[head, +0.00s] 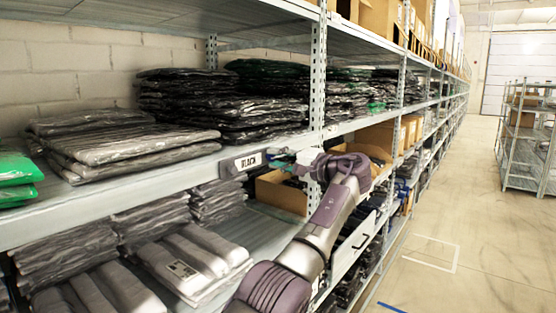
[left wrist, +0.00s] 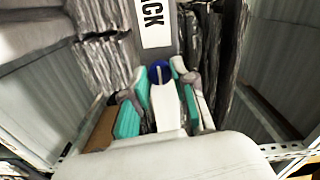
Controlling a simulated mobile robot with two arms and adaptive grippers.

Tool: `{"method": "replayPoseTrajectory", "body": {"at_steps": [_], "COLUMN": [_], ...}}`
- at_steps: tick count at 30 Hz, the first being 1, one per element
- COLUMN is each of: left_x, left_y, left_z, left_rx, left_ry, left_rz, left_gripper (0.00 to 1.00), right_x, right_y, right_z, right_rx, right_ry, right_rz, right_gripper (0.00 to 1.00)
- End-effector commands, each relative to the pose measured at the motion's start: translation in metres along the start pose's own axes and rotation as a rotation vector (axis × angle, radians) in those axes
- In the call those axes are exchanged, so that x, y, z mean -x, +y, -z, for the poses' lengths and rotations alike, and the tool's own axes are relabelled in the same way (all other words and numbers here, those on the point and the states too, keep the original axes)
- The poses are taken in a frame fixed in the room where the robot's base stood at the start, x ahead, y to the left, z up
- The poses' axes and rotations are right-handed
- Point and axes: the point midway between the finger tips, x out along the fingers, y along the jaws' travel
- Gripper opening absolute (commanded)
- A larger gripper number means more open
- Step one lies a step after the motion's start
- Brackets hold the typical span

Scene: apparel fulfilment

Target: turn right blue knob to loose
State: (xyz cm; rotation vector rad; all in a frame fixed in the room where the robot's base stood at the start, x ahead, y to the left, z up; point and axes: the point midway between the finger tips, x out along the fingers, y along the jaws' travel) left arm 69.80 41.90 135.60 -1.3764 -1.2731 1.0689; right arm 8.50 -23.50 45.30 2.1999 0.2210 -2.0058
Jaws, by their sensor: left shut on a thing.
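The blue knob (left wrist: 158,70) shows in the left wrist view as a round blue disc with a pale bar across its middle. It sits beside the lower end of a white label (left wrist: 154,22) with black letters. In the head view the label holder reading "BLACK" (head: 248,161) is on the shelf's front edge, and the knob at its right end is mostly hidden by my gripper. My left gripper (head: 281,158) is at that end, its teal-padded fingers (left wrist: 160,78) on either side of the knob and shut on it. My right gripper is not in view.
Stacks of plastic-wrapped dark garments (head: 115,143) lie on the shelf behind the label. Grey wrapped packs (head: 195,262) fill the shelf below. A perforated upright post (head: 317,85) stands close to my gripper. Open cardboard boxes (head: 281,194) are below. The aisle floor (head: 470,230) at right is clear.

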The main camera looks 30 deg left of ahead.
Motion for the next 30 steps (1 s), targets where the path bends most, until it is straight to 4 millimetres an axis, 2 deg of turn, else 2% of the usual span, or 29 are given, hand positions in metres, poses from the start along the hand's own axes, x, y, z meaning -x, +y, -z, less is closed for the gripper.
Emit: {"method": "replayPoseTrajectory", "body": {"at_steps": [4, 5, 9, 20, 23, 30], "left_x": [0.000, 0.000, 0.000, 0.005, 0.018, 0.068], "left_y": [0.002, 0.002, 0.001, 0.000, 0.000, 0.001], "left_z": [0.000, 0.000, 0.000, 0.001, 0.001, 0.001], "left_rx": [-0.001, -0.001, -0.001, -0.001, -0.001, -0.002], "left_ry": [-0.001, 0.000, 0.000, 0.002, 0.004, 0.004], "left_rz": [-0.003, -0.003, -0.002, -0.001, -0.001, -0.001], "left_gripper": [0.00, 0.30, 0.52, 0.52, 0.52, 0.52], "right_x": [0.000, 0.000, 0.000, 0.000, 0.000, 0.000], "right_y": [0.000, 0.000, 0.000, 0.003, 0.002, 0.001], "right_z": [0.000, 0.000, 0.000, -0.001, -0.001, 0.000], "right_rx": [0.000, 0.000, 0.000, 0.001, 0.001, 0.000], "right_ry": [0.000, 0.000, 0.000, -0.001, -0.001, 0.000], "right_rz": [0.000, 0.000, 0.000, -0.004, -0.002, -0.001], "right_gripper": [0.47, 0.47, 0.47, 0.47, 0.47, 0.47]}}
